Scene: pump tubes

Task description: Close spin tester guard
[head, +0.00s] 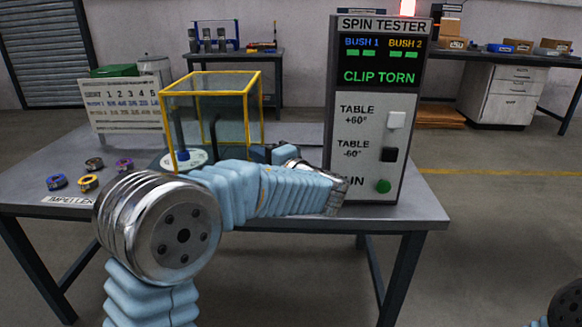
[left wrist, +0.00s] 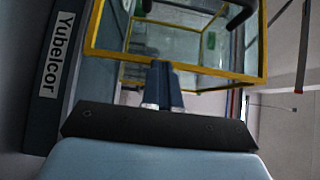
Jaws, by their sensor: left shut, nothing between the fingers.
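The spin tester guard (head: 254,80) is a clear box with a yellow frame, on the table left of the tall spin tester panel (head: 408,100). A pale disc (head: 186,160) and dark posts show through its panes. In the left wrist view, the guard's yellow frame (left wrist: 108,52) spans the picture just beyond my left gripper (left wrist: 163,68). Its fingers are shut and empty, close to the lower yellow bar; I cannot tell whether they touch. In the head view my left arm crosses in front and hides the guard's lower right part. My right gripper is out of view.
The panel lights read "CLIP TORN" and it has several buttons. Several small coloured impellers (head: 88,183) lie at the table's left, before a number board (head: 118,104). The panel's side with a "Yubelcor" label (left wrist: 60,45) stands close to my left gripper.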

